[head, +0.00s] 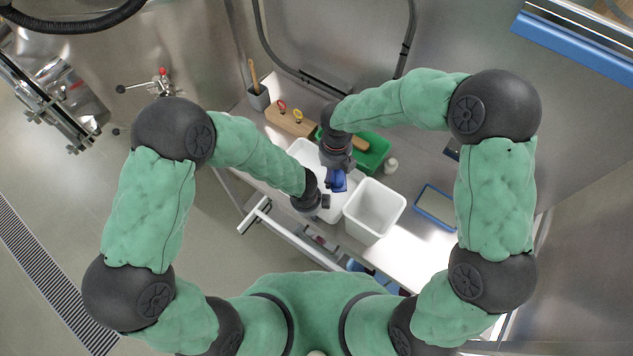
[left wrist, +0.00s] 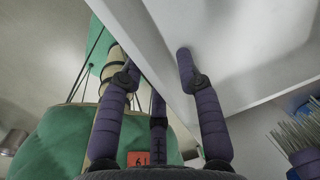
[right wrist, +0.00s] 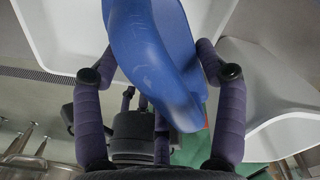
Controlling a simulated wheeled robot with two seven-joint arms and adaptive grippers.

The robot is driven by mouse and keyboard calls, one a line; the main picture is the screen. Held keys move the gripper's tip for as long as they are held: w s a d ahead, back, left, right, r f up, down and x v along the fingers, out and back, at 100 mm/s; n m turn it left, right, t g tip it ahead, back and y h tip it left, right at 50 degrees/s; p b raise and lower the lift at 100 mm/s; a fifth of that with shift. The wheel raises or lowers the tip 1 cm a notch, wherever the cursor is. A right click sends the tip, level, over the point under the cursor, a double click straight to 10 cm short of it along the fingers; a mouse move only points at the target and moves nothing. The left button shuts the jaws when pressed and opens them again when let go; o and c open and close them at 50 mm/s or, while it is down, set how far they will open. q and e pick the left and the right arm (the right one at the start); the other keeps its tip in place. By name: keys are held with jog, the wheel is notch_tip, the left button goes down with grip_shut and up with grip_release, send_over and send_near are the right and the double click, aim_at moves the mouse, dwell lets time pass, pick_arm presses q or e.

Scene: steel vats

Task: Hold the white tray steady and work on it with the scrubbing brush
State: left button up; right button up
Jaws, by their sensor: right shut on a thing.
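The white tray (head: 306,150) lies on the bench, partly covered by my arms. Its pale wall and inside fill much of the left wrist view (left wrist: 240,50). My left gripper (head: 322,203) is at the tray's near end, its fingers on either side of the rim; whether they press on it I cannot tell. My right gripper (head: 336,170) is shut on the blue scrubbing brush (head: 337,182) above the tray. The brush's blue body (right wrist: 155,60) sits between the fingers in the right wrist view. Its pale bristles (left wrist: 292,138) show at the left wrist view's right edge; contact with the tray is unclear.
A deep white bin (head: 376,208) stands right of the tray. Behind are a green tray (head: 375,152), a small pale bottle (head: 391,165), a wooden block (head: 288,118) and a grey holder (head: 259,98). A blue-rimmed tray (head: 436,205) lies at right. Bare bench shows in front of it.

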pick_arm(q)
notch_tip(320, 180, up, 12)
jog(key=s+a, duration=0.1)
jog(key=shift+s, duration=0.15)
dwell(0.3)
pick_arm(e)
jog(key=shift+r, duration=0.15)
